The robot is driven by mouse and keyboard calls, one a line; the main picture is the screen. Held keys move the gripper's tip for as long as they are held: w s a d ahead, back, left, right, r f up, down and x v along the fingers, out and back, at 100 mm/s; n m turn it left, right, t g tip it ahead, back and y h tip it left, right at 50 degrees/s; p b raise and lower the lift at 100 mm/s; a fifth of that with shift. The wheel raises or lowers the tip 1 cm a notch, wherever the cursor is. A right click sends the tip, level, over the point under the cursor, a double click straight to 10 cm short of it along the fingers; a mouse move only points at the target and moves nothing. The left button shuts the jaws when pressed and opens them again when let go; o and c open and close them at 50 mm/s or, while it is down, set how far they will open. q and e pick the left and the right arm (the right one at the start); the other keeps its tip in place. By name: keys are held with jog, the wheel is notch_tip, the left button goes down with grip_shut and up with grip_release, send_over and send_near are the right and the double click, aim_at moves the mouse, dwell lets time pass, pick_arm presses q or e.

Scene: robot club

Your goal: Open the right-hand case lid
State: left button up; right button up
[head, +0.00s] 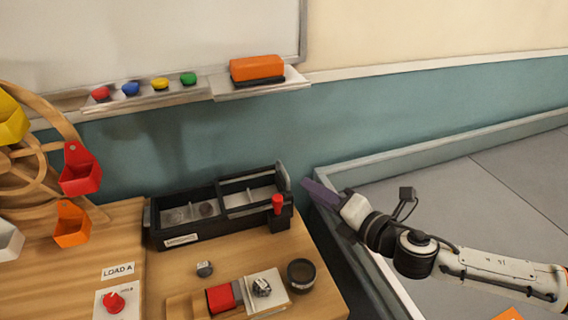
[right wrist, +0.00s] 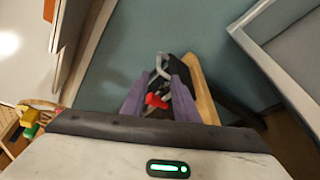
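A long black case (head: 163,236) with compartments stands at the back of the wooden table. Round discs show in its left part, and a pale divider shows in its right part. A dark upright panel (head: 283,178) rises at its right end; I cannot tell whether it is the lid or an end wall. A red knob (head: 278,203) stands at the front right corner. My right gripper (head: 306,188), with purple fingers, is right of the case, apparently apart from it. In the right wrist view its fingers are spread, with the red knob (right wrist: 156,101) and a grey loop (right wrist: 162,68) showing between them. My left gripper is out of view.
A dark round cup (head: 301,273), a red block (head: 221,298), a metallic piece (head: 262,287) and a small grey cylinder (head: 204,268) sit in front of the case. A wooden wheel with coloured bins (head: 80,170) stands at left. A pale-rimmed grey area (head: 470,190) lies right.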

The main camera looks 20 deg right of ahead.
jog(key=w+a+f+n, duration=0.1)
jog(key=w+a+f, duration=0.1)
jog(key=w, duration=0.7)
jog(key=shift+w+a+p, duration=0.35)
jog(key=shift+a+p, duration=0.05)
jog(key=shift+a, duration=0.1)
grip_shut()
